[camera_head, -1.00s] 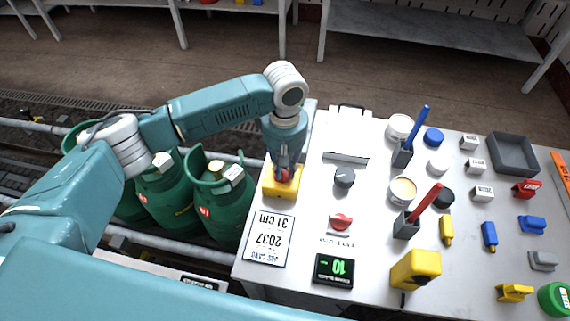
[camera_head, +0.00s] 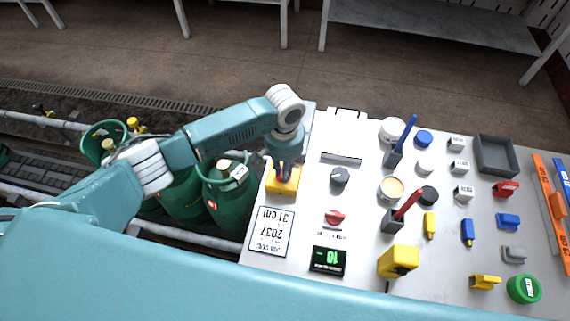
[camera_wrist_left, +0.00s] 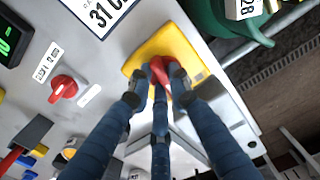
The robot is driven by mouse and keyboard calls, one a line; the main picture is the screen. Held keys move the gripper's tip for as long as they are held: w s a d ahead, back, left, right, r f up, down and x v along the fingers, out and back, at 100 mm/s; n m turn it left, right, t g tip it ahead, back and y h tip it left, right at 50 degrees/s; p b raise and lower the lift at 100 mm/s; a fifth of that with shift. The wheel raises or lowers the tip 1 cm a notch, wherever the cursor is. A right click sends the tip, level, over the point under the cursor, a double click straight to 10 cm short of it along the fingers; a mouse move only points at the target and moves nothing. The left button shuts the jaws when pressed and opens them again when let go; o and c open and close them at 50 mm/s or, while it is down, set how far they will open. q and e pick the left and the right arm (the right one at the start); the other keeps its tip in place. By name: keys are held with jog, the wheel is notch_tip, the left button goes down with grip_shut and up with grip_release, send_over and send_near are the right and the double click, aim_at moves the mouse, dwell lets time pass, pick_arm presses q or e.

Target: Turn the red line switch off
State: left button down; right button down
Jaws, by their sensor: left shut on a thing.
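A red switch handle (camera_wrist_left: 161,71) stands on a yellow switch box (camera_wrist_left: 187,43) at the bench edge nearest the conveyor. In the head view the yellow box (camera_head: 285,187) sits at the bench's left side, with its red handle mostly hidden by the gripper. My left gripper (camera_head: 283,168) reaches down from above onto it. In the wrist view the left gripper (camera_wrist_left: 160,72) has its fingers closed around the red handle. A second red knob (camera_head: 334,217) with a printed label lies to the right; it also shows in the wrist view (camera_wrist_left: 64,88). My right gripper is not in view.
Green gas cylinders (camera_head: 230,197) stand on the conveyor left of the bench (camera_head: 300,240). A printed card (camera_head: 271,231) and a green-lit display (camera_head: 328,261) lie near the switch. Caps, blocks, cups and a grey tray (camera_head: 496,155) fill the bench's right side.

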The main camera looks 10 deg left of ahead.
pick_arm(q)
jog(key=m+p, duration=0.1)
jog(key=m, duration=0.2)
jog(key=shift+a+r+m+p, duration=0.1)
jog(key=shift+r+m+p, duration=0.05)
jog(key=shift+m+p, duration=0.15)
jog(key=shift+a+m+p, duration=0.1)
jog(key=shift+m+p, duration=0.35)
jog(key=shift+m, duration=1.25)
jog(key=c, duration=1.6)
grip_release()
notch_tip(320, 180, up, 12)
jog(key=shift+f, duration=0.1)
jog(key=shift+s+f, duration=0.1)
jog(key=shift+s, duration=0.05)
